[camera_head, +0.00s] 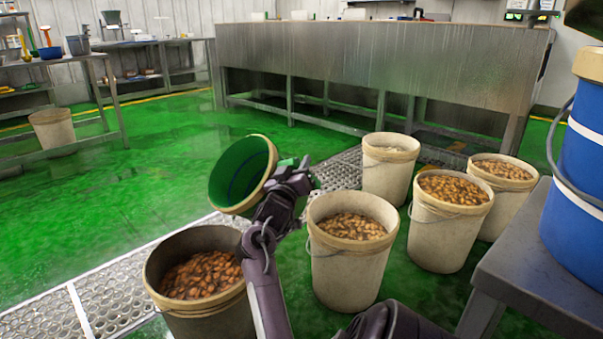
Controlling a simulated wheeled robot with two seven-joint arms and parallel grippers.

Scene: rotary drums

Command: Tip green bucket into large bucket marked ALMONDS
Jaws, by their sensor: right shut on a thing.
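The bucket is held above and behind a large cream bucket (225,318) at lower left, which holds brown nuts. Other large cream buckets of nuts stand to the right, the nearest (345,275) just right of my right arm. I can read no ALMONDS mark on any. My left gripper is not in view.
More nut-filled buckets (438,242) stand in a group at right. A metal table (535,285) with a blue container (580,165) is at the right edge. A long steel bench (370,60) crosses the back. Green floor (90,215) is clear at left, beside metal grating (115,297).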

